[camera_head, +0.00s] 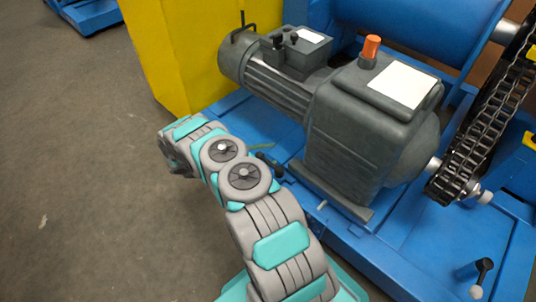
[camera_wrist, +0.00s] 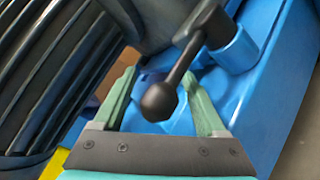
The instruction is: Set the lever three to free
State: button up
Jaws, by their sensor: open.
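A black lever (camera_wrist: 182,65) with a round ball knob fills the middle of the wrist view. Its hub sits on a blue post (camera_wrist: 238,48), and its arm slants down-left to the knob. My gripper (camera_wrist: 160,75) is open, with one green finger on each side of the knob. I cannot tell whether either finger touches it. In the head view my gripper is mostly hidden behind my arm; a small dark part (camera_head: 268,160) beside the arm may be this lever. No label is readable, so I cannot tell the lever's number or its set position.
A grey motor and gearbox (camera_head: 350,130) stands on the blue base frame (camera_head: 400,240), close to my arm. A chain (camera_head: 480,145) runs at the right. Another black lever with a pale knob (camera_head: 483,270) stands at lower right. A yellow cabinet (camera_head: 180,50) is behind. Floor at left is clear.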

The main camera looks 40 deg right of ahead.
grip_shut()
dwell(0.6)
dwell(0.8)
